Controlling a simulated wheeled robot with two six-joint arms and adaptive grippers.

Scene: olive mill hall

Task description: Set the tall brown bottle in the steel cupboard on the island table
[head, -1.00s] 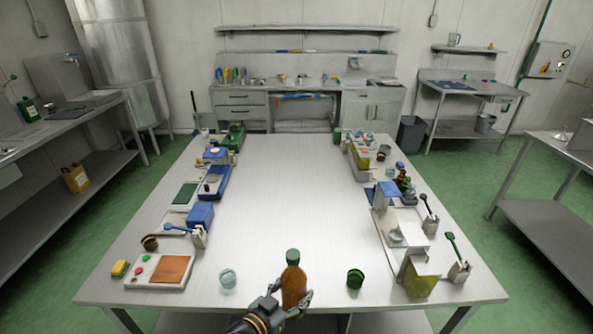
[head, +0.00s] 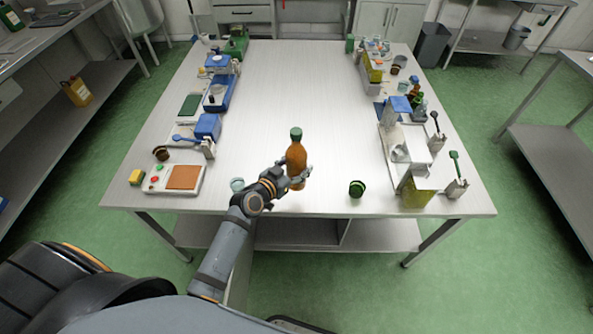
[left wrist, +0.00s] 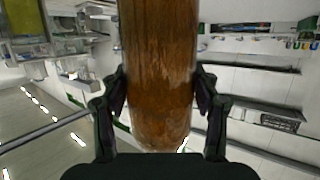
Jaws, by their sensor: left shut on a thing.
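The tall brown bottle (head: 296,160) with a green cap is upright in my left gripper (head: 301,178), over the near middle part of the island table (head: 290,100). The gripper is shut around its lower part. In the left wrist view the bottle (left wrist: 158,70) fills the middle between the two fingers (left wrist: 160,95); its cap is out of frame. I cannot tell whether its base touches the tabletop. My right gripper is not in view.
A green cup (head: 357,188) stands right of the bottle and a pale cup (head: 237,184) left of it. A control box (head: 172,179) and blue items line the left side; white stands and an olive container (head: 416,191) line the right. The table's middle is clear.

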